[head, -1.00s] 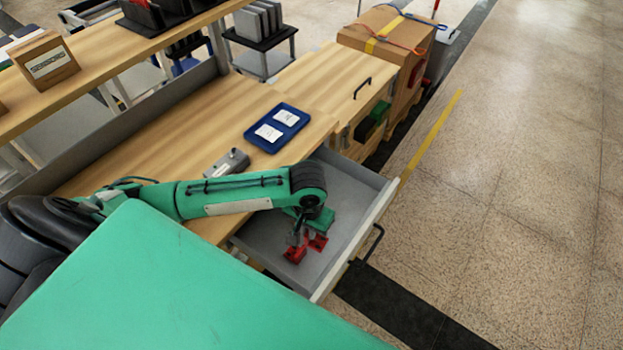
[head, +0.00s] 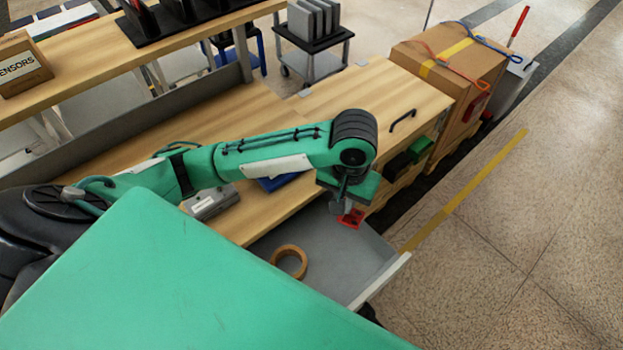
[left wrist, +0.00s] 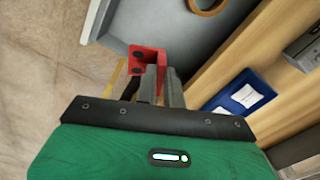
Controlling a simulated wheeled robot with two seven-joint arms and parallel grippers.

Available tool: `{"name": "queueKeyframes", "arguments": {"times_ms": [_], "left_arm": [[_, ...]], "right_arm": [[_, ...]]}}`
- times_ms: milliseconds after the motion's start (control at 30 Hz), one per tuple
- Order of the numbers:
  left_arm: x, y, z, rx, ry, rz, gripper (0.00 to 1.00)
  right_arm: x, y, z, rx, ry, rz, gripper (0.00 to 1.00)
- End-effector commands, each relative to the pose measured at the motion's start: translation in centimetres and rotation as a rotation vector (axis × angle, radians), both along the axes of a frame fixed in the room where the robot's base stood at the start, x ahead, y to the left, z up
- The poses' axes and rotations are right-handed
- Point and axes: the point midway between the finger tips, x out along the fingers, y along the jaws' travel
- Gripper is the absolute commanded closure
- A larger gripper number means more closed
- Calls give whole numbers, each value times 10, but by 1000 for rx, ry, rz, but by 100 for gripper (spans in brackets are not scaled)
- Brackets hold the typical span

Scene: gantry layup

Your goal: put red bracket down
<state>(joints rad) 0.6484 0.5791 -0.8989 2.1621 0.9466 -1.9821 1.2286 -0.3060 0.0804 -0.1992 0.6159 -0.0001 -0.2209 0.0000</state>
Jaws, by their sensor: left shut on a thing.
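The red bracket (head: 350,218) is held by my left gripper (head: 339,206) at the far right end of the open grey drawer (head: 335,260). It appears to be above the drawer; the exact height is hard to tell. In the left wrist view the red bracket (left wrist: 146,57) sits between the fingertips of my left gripper (left wrist: 158,76), with dark holes on its face. The fingers are shut on it. My right gripper is not in view.
A tan ring of tape (head: 289,262) lies in the drawer. A blue tray (head: 277,183) with white cards is partly hidden behind my arm; a grey device (head: 210,203) sits on the wooden bench (head: 262,105). A cardboard box (head: 452,72) stands beyond. Much of the drawer floor is bare.

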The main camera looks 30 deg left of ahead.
Motion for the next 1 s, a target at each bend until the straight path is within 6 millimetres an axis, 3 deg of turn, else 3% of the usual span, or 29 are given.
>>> {"name": "queueKeyframes", "arguments": {"times_ms": [167, 533, 1000], "left_arm": [[-1, 1, -33, 3, 6, 2, 100], [0, 1, -129, 2, 4, 1, 100], [0, 1, -188, 1, 2, 1, 100]], "right_arm": [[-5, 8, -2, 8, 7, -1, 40], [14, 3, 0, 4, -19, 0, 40], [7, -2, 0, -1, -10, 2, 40]]}}
